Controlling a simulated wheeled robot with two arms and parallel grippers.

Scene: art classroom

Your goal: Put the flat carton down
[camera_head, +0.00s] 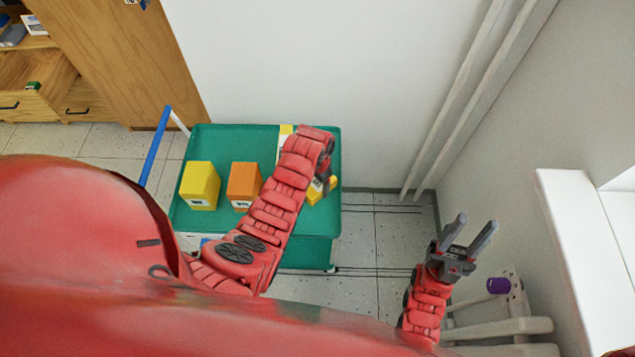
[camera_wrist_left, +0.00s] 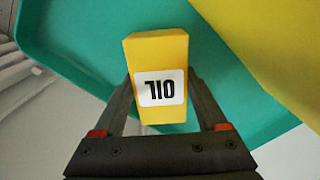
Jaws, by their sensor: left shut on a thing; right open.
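My left gripper (camera_head: 325,176) is shut on a small yellow carton (camera_head: 315,193) at the right side of the teal cart top (camera_head: 222,226). In the left wrist view the carton (camera_wrist_left: 158,50) sits between the two fingers, its white label upside down, with the teal surface (camera_wrist_left: 80,45) behind it. I cannot tell whether the carton touches that surface. My right gripper (camera_head: 466,236) is open and empty, above the floor to the right of the cart.
A yellow box (camera_head: 200,182) and an orange box (camera_head: 244,180) stand on the cart's left and middle. Another yellow item (camera_head: 285,131) is partly hidden behind my left arm. A blue-and-white handle (camera_head: 155,150) rises at the cart's left. A purple object (camera_head: 498,286) is near my right gripper.

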